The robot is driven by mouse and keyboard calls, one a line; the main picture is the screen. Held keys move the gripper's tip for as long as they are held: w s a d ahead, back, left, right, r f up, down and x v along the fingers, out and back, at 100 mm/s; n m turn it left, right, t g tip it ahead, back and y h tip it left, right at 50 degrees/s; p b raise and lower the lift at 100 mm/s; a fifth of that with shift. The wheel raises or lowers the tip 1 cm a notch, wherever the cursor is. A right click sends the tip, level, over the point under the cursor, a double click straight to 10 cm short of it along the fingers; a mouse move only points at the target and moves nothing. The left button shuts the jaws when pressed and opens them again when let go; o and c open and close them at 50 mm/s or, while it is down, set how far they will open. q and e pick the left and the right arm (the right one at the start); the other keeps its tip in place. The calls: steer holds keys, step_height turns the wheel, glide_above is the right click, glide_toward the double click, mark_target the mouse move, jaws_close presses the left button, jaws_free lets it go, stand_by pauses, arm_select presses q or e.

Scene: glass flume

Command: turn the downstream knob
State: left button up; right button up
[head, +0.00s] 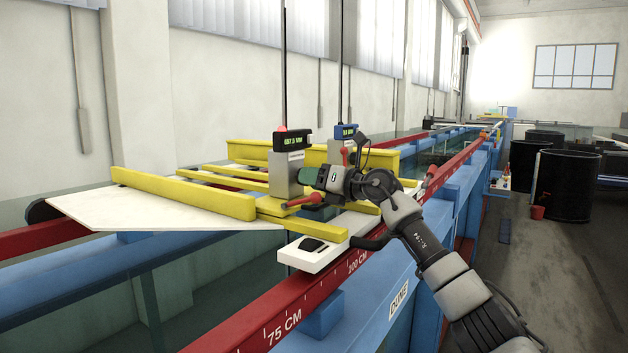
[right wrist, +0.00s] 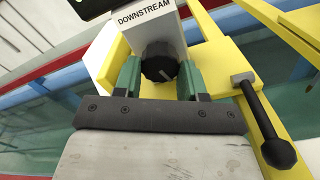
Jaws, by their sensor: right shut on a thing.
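The downstream knob (right wrist: 158,63) is black and round with a pale pointer line. It sits on the face of a grey block labelled DOWNSTREAM (right wrist: 146,22) in the right wrist view. My right gripper (right wrist: 159,74) has its green fingers on both sides of the knob and is shut on it. In the head view my right gripper (head: 312,177) reaches from the right to the grey gauge block (head: 284,172) with a green display, and hides the knob there. My left gripper is not in view.
A second gauge (head: 346,134) with a blue display stands just behind. A black-knobbed lever (right wrist: 279,150) is close by on the right in the wrist view. Yellow bars (head: 185,192), a white plate (head: 150,210) and a red rail (head: 300,300) surround the work spot.

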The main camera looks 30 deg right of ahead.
steer(key=m, duration=1.1)
steer(key=shift+r, duration=0.1)
steer(key=shift+m, duration=0.4)
stand_by(0.4)
steer(key=o, duration=0.9)
steer(key=shift+d, duration=0.1)
steer(key=shift+o, duration=0.2)
